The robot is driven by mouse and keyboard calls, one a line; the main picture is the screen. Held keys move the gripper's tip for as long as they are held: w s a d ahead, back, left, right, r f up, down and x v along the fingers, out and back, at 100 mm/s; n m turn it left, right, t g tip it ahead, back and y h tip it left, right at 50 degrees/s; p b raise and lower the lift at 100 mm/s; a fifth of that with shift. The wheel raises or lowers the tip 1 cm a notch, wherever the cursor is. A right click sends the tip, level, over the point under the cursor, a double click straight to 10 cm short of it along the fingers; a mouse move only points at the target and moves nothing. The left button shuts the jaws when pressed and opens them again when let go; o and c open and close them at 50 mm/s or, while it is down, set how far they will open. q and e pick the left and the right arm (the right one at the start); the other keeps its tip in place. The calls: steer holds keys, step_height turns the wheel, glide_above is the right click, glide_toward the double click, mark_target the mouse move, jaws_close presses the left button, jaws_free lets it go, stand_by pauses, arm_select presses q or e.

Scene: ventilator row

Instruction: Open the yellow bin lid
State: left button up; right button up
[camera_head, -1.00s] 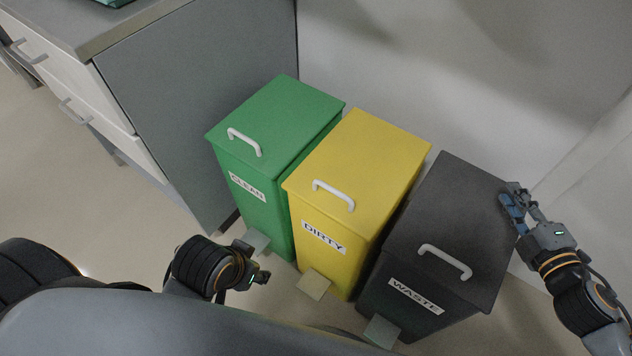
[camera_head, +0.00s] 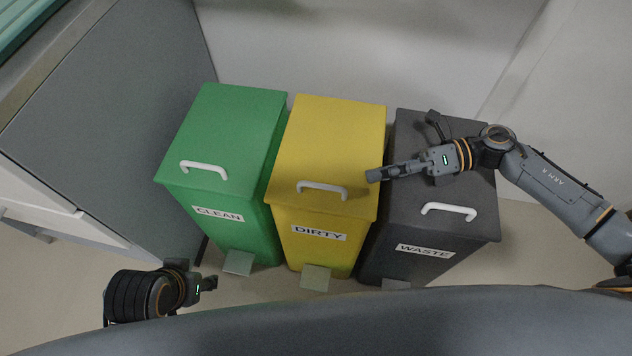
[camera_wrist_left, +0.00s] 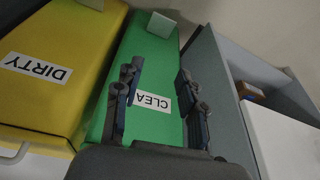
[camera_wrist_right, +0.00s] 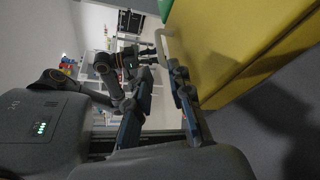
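The yellow bin (camera_head: 318,232), labelled DIRTY, stands in the middle of three bins. Its lid (camera_head: 330,135) is shut, with a white handle (camera_head: 322,187) near the front edge. My right gripper (camera_head: 376,175) is at the lid's right edge, right of the handle and apart from it. In the right wrist view its fingers (camera_wrist_right: 158,88) are spread and empty, with the yellow bin (camera_wrist_right: 235,45) to their right. My left gripper (camera_head: 211,283) is low, in front of the green bin. In the left wrist view its fingers (camera_wrist_left: 160,95) are spread, with nothing between them.
The green CLEAN bin (camera_head: 235,120) stands left of the yellow one, and the dark WASTE bin (camera_head: 440,220) stands right, under my right arm. Both lids are shut. A grey cabinet (camera_head: 110,110) is at the left and a wall (camera_head: 370,45) behind. A pedal (camera_head: 316,278) sticks out below the yellow bin.

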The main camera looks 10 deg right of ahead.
mark_target(322, 185)
steer(key=x, duration=1.1)
steer(key=shift+a, duration=0.4)
steer(key=shift+c, duration=0.2)
jaws_close()
